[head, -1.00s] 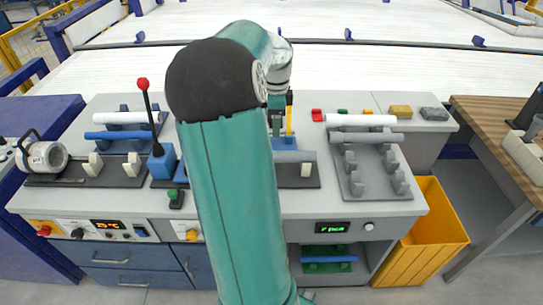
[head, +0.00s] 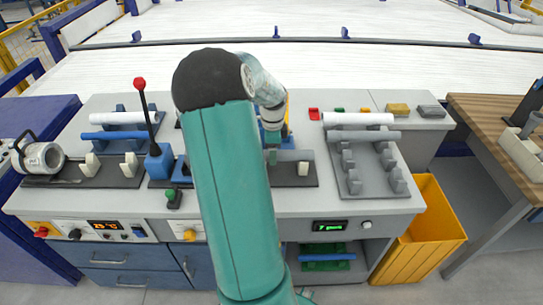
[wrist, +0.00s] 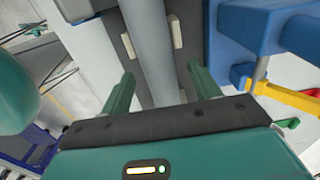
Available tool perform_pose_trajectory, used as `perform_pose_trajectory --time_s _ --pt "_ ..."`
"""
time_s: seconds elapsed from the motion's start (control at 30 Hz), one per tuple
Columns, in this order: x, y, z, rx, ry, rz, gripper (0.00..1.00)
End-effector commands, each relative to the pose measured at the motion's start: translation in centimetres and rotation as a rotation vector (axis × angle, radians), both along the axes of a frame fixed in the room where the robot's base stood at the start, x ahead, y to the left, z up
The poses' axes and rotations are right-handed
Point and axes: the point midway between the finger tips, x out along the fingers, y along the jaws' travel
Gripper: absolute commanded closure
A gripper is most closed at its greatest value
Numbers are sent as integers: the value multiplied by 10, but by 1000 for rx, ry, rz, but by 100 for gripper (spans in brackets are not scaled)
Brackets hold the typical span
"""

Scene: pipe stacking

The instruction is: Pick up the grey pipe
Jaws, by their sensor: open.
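A grey pipe (head: 292,155) lies on a dark holder (head: 296,177) with white posts, in the middle of the bench. My arm hides its left part in the head view. In the wrist view the grey pipe (wrist: 150,40) runs lengthwise toward my gripper (wrist: 160,88). The green fingers are open, one on each side of the pipe's line. I cannot tell whether they touch it. In the head view my gripper (head: 272,155) shows over the pipe. Another grey pipe (head: 365,135) lies on the grey rack at the right.
A white pipe (head: 358,118) lies behind the rack's grey pipe. A blue pipe (head: 113,135) and a red-knobbed lever (head: 144,110) stand left of my arm. A yellow bin (head: 430,225) is at the right. Blue blocks (wrist: 250,40) stand close beside the holder in the wrist view.

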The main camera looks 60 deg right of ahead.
Motion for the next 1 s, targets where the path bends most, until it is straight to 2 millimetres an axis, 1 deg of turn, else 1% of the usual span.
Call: perform_pose_trajectory --time_s 0.03,0.1,0.27,0.3,0.37,0.4,0.53,0.57,0.83,0.93,1.0 --pt "0 0 -6 0 0 0 38" --pt "0 0 -9 0 -1 0 38" --pt "0 0 -9 -1 -2 0 38" --pt "0 0 -9 -1 -2 0 42" --pt "0 0 -9 -1 -2 0 54" --pt "0 0 -9 -1 -2 0 62" --pt "0 0 -9 -1 -2 0 87" --pt "0 0 -9 -1 -2 0 89" --pt "1 0 -5 -2 -2 0 89" --pt "1 -1 5 -3 -3 1 89" --pt "1 -1 17 -5 -4 0 89"
